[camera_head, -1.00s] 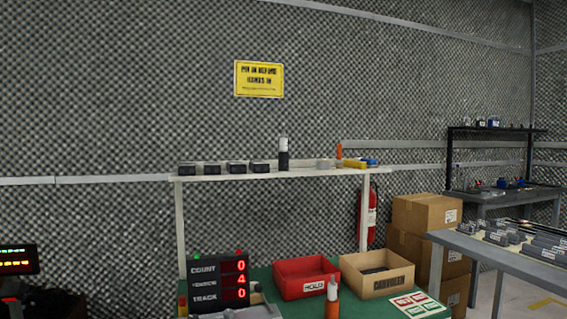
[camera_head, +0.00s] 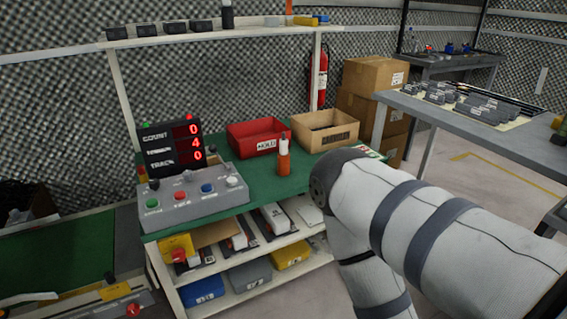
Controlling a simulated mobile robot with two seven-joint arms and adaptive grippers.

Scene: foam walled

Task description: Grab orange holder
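An orange bottle-like object with a white top (camera_head: 284,160) stands upright on the green worktop (camera_head: 262,186), in front of the red bin. Another orange upright object (camera_head: 289,7) shows at the top edge of the view, on the shelf. I cannot tell which of these is the orange holder. My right arm reaches in from the right across the front right of the worktop; its gripper is not visible. My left gripper is not in view.
A red bin (camera_head: 243,143) and a tan box (camera_head: 345,136) stand at the worktop's back. A grey button panel (camera_head: 193,202) and a counter display (camera_head: 155,157) are at left. Cardboard boxes (camera_head: 374,74) and a grey table (camera_head: 434,116) are at right.

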